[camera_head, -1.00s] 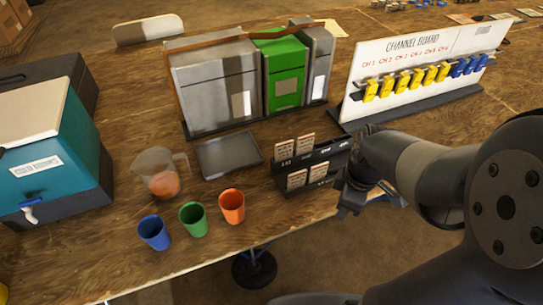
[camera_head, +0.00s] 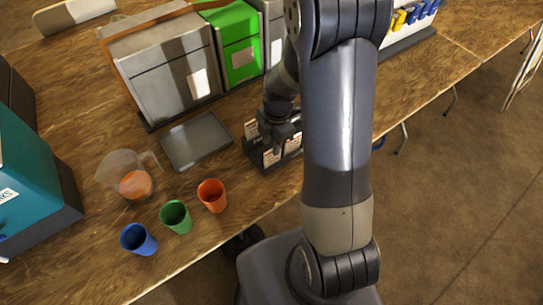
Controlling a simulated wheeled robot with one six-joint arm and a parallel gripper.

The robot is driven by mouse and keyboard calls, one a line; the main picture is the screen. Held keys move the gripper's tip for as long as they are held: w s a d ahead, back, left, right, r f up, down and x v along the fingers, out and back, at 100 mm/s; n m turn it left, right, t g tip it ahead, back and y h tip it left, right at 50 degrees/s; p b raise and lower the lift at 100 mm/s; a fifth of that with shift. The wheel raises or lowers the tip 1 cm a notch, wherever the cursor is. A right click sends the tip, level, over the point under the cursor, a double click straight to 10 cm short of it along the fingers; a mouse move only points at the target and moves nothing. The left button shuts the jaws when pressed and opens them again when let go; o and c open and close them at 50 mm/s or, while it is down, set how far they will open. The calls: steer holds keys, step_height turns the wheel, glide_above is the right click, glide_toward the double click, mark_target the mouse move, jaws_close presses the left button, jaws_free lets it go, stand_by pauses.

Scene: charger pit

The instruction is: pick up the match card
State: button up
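A black card rack (camera_head: 257,159) stands near the table's front edge, right of the grey tray. Pale cards with small print stand in it: one in the back row (camera_head: 251,130), one at the front left (camera_head: 271,157) and one at the front right (camera_head: 293,144). The print is too small to tell which is the match card. My gripper (camera_head: 277,141) points down over the rack, close to the cards. Its fingers are dark and small here, so I cannot tell whether they are open, shut or touching a card. My arm hides the rack's right part.
A grey tray (camera_head: 196,141) lies left of the rack. Orange (camera_head: 212,196), green (camera_head: 176,217) and blue (camera_head: 138,240) cups and a clear jug (camera_head: 117,172) stand further left. Grey (camera_head: 165,75) and green (camera_head: 237,45) boxes stand behind. The channel board (camera_head: 412,32) is partly hidden.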

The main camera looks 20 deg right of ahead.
mark_target(272, 158)
steer(key=shift+s+f+p, duration=0.2)
steer(key=shift+f+p, duration=0.45)
steer(key=shift+f, duration=2.1)
steer(key=shift+c, duration=0.3)
jaws_close()
